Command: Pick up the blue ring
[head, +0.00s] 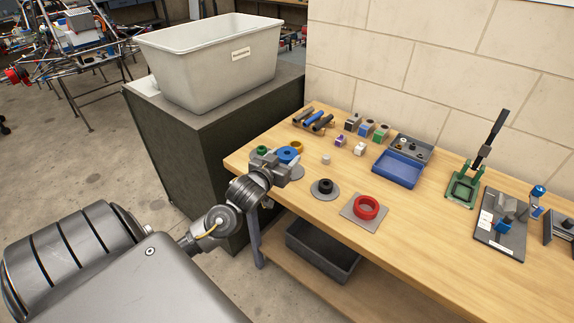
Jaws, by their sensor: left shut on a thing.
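The blue ring (289,154) is near the left end of the wooden workbench. My left gripper (281,160) is shut on it, with grey jaws against its near side and partly covering it. A grey round plate (297,173) shows just beside and below the gripper. I cannot tell for sure whether the ring is clear of the surface beneath it. My right gripper is not in view.
A yellow ring (297,146) and a green part (262,149) are close to the gripper. A black ring (325,186) and a red ring (366,207) sit on grey plates to the right. A blue tray (397,170) stands behind.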

